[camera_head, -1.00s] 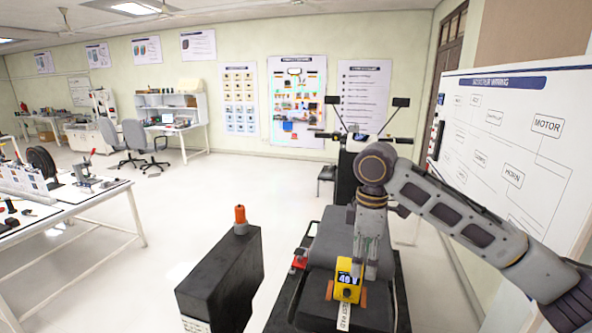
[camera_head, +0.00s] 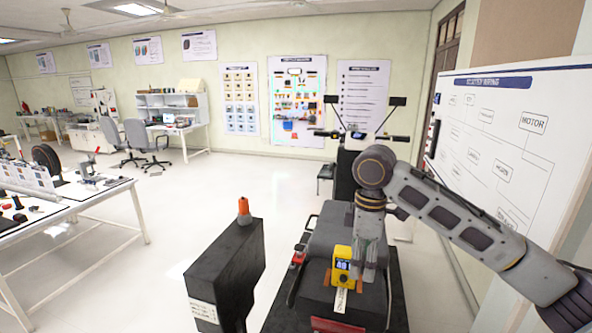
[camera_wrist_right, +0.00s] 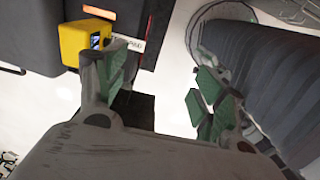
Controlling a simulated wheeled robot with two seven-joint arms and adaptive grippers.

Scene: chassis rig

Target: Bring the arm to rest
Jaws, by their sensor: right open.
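My right arm (camera_head: 450,213) comes in from the right, bends at a dark round joint and points down. My right gripper (camera_head: 371,258) hangs over the black chassis rig, just right of a yellow meter (camera_head: 342,262) with a small lit display. In the right wrist view, the green-padded fingers of my right gripper (camera_wrist_right: 160,88) are apart with nothing held between them. The yellow meter also shows there (camera_wrist_right: 86,42), outside the jaws beside the left finger. A white label strip (camera_head: 341,300) lies below the meter. My left gripper is not in view.
A black box (camera_head: 228,280) with an orange-topped post (camera_head: 243,210) stands left of the rig. A white workbench (camera_head: 75,214) with tools is at the left. A whiteboard (camera_head: 500,135) stands at the right, behind my arm. Pale floor between bench and box is clear.

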